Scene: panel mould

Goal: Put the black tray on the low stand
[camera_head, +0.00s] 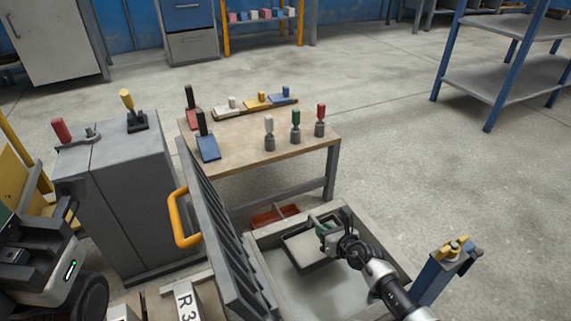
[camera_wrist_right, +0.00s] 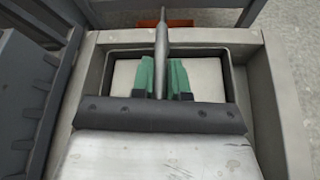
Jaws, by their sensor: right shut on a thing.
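The black tray (camera_head: 302,252) shows in the head view as a shallow, dark-rimmed shape inside the grey mould box. It also shows in the right wrist view, where its dark rim (camera_wrist_right: 229,75) surrounds a pale area. My right gripper (camera_head: 330,232) is at the tray's right side. In the right wrist view its green fingertips (camera_wrist_right: 161,78) are shut on a thin dark upright part, which appears to belong to the tray. I cannot tell whether the tray touches the box floor. I cannot pick out the low stand with certainty. My left gripper is not clearly in view.
The grey mould box (camera_head: 377,246) has a raised ribbed panel with an orange handle (camera_head: 176,219) at its left. A table (camera_head: 240,150) with several handled tools stands behind. A blue post (camera_head: 436,279) stands at the right. Open floor lies beyond it, before a blue-legged shelf (camera_head: 495,78).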

